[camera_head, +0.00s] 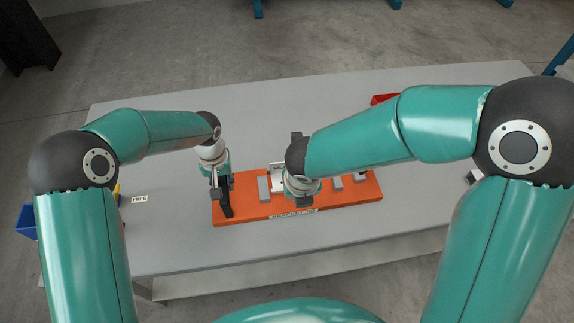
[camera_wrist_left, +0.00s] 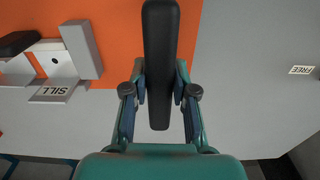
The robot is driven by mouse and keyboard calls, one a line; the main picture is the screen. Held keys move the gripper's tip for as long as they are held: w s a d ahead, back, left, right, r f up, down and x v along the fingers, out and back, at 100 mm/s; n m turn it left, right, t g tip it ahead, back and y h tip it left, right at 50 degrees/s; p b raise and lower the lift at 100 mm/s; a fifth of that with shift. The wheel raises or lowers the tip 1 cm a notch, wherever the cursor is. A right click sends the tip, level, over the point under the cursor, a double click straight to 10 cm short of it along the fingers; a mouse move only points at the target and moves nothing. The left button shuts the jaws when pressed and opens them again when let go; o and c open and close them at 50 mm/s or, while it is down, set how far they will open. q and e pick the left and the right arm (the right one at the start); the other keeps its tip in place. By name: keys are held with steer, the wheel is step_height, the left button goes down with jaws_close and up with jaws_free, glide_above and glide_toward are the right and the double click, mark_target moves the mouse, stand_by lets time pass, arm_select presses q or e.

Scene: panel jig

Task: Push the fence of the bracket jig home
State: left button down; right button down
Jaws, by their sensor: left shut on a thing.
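The orange jig board (camera_head: 240,212) lies on the table, with several grey blocks on it, one (camera_head: 264,189) left of centre. My left gripper (camera_head: 221,186) is at the board's left end, shut on a long black bar (camera_head: 227,207). In the left wrist view the bar (camera_wrist_left: 160,60) stands between both fingers and reaches over the orange board (camera_wrist_left: 115,20). I cannot tell which part is the fence. My right gripper (camera_head: 300,188) is low over the middle of the board; its fingers are mostly hidden by its own wrist.
A FREE label (camera_head: 139,199) lies on the table to the left. A red bin (camera_head: 383,98) is behind, a blue bin (camera_head: 27,222) at far left. The front table strip is clear.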

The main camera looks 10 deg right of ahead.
arm_select(q)
steer(key=shift+s+f, duration=0.3)
steer(key=shift+f, duration=0.05)
steer(key=c, duration=0.8)
jaws_free()
steer(key=shift+w+r, duration=0.15)
steer(key=shift+w, duration=0.05)
steer(key=shift+c, duration=0.2)
steer(key=shift+r, duration=0.1)
